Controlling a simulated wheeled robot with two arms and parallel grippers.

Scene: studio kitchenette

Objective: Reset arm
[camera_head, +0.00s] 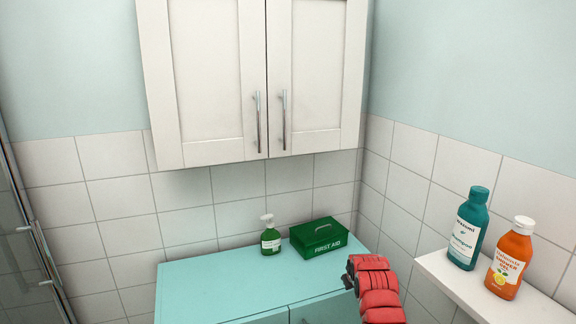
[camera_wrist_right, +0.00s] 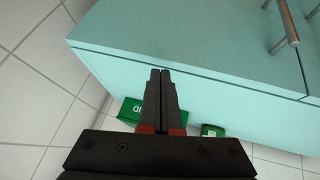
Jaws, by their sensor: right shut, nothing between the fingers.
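My right arm (camera_head: 375,287), with red segments, reaches in from the bottom right in the head view, by the right front corner of the teal cabinet (camera_head: 215,285). Its fingers are hard to make out there. In the right wrist view my right gripper (camera_wrist_right: 160,72) is shut and empty, its two dark fingers side by side in front of the teal cabinet (camera_wrist_right: 190,35). My left gripper is in neither view.
A green first aid box (camera_head: 318,237) and a green pump bottle (camera_head: 270,238) stand on the cabinet. A teal bottle (camera_head: 467,230) and an orange bottle (camera_head: 510,260) stand on a white shelf (camera_head: 455,285) at right. A white wall cabinet (camera_head: 205,80) hangs above.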

